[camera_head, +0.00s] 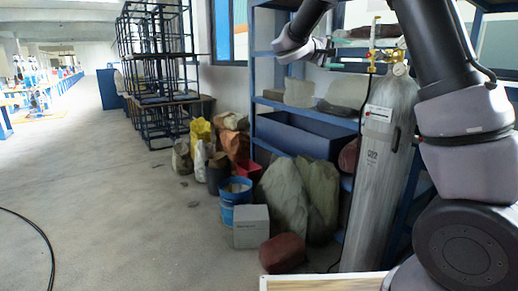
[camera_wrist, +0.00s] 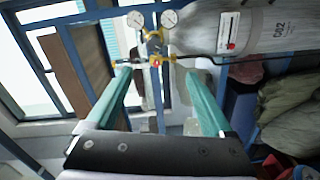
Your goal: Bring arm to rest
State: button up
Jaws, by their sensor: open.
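My arm reaches in from the right of the head view, with its forearm raised along the top. My gripper (camera_head: 338,54) is at the upper middle right, in front of the blue shelf rack, pointing right. In the wrist view my gripper (camera_wrist: 160,76) shows two teal fingers spread wide apart with nothing between them. The yellow gas regulator with two gauges (camera_wrist: 155,43) appears beyond the fingertips there. I cannot tell exactly how far it is from them.
A grey CO2 cylinder (camera_head: 378,180) stands beside my arm; it also shows in the wrist view (camera_wrist: 235,28). The blue rack (camera_head: 262,75) is behind. Sacks (camera_head: 284,195), a blue bucket (camera_head: 235,198) and a grey box (camera_head: 250,227) stand on the floor. Open floor (camera_head: 110,200) lies left.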

jog(key=s+d+f+m+g+y, duration=0.2)
jog(key=s+d+f+g+y, duration=0.15)
jog(key=s, duration=0.55)
jog(key=s+d+f+m+g+y, duration=0.25)
jog(key=s+d+y, duration=0.2)
jog(key=s, duration=0.45)
jog(key=s+a+f+m+t+y, duration=0.1)
jog(key=s+a+y, duration=0.3)
jog(key=s, duration=0.5)
jog(key=s+a+f+m+t+y, duration=0.2)
jog(key=s+a, duration=0.4)
jog(key=s, duration=0.3)
jog(key=m+y, duration=0.1)
jog(key=y, duration=0.1)
jog(key=shift+s+a+t+y, duration=0.3)
jog(key=shift+a+t, duration=0.1)
